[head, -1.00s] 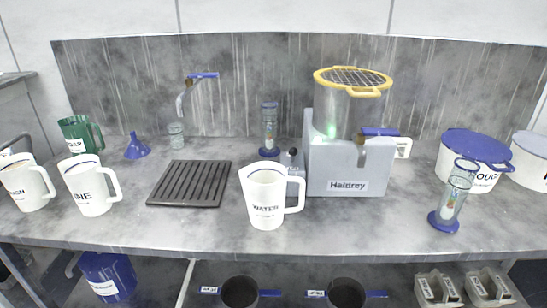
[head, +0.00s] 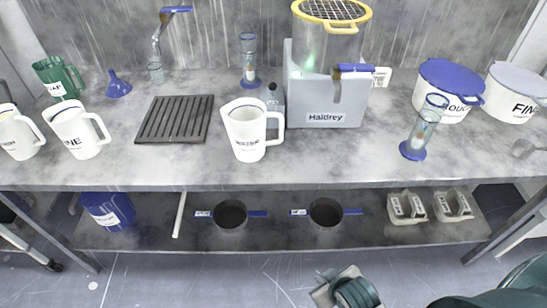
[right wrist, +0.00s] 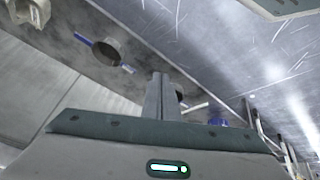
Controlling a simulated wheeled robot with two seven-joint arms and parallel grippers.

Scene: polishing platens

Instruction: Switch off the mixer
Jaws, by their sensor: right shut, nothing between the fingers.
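The mixer (head: 327,116) is a grey machine marked Haldrey, towards the right of the bench's middle. It carries a clear bowl under a yellow ring guard with a mesh top (head: 333,10). A blue lever (head: 354,68) is at the bowl's front, and a faint green glow shows low in the bowl. A small grey piece with a dark top (head: 271,98) stands at the mixer's left side; I cannot tell if it is a switch. My right gripper (head: 332,287) is low in front of the bench, well away from the mixer. Its shut, empty fingers show in the right wrist view (right wrist: 161,97).
A white WATER jug (head: 247,132) stands left of the mixer. Two dark pans (head: 230,214) (head: 326,212) are on the lower shelf. The bench front edge lies between my gripper and the mixer.

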